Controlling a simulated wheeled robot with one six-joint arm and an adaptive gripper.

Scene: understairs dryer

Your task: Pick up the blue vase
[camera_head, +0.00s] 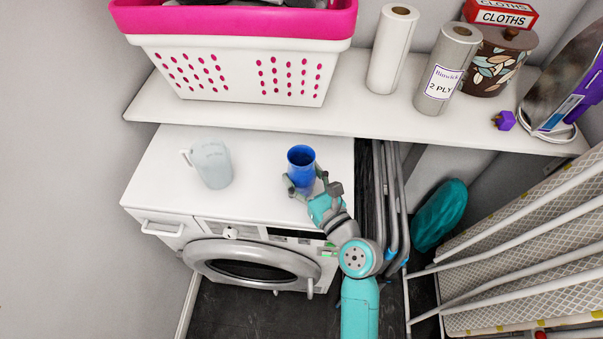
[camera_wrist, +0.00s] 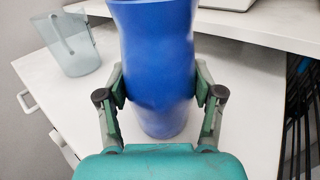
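The blue vase (camera_head: 301,158) stands upright near the right end of the white dryer top, with its open mouth up. In the wrist view the vase (camera_wrist: 158,70) fills the middle, and its rim is cut off by the top edge. My gripper (camera_head: 305,185) reaches it from the front, with one finger on each side. In the wrist view both finger pads of my gripper (camera_wrist: 160,88) appear to press against the vase's sides. The base of the vase appears to be on or very close to the white surface.
A clear jug (camera_head: 211,164) stands to the left on the dryer (camera_head: 150,185). A shelf (camera_head: 350,122) behind and above holds a pink-and-white basket (camera_head: 240,70), paper rolls (camera_head: 447,70) and a patterned tin (camera_head: 498,60). Folded racks (camera_head: 530,235) stand at the right.

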